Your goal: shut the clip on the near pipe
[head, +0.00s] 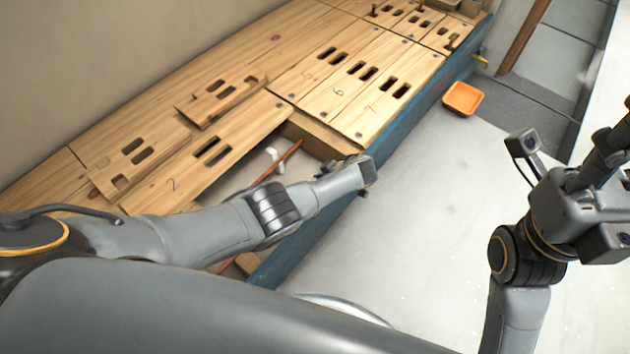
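A copper pipe (284,157) runs through the opening between the wooden boards. My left arm crosses over it and hides its middle part. A small white clip (272,153) is in the opening just left of the pipe's upper part. It looks apart from the pipe, but it is too small to tell whether it is open or shut. My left gripper (340,168) is over the right edge of the opening, to the right of the pipe. Its fingers are mostly hidden. My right gripper (612,148) is at the right edge, over the pale floor, far from the pipe and partly cut off.
Wooden boards (335,75) with slots surround the opening, and a loose piece (222,98) lies on top of them. A blue side beam (420,105) borders the platform. An orange tray (462,99) sits on the floor. The floor between the beam and my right arm is clear.

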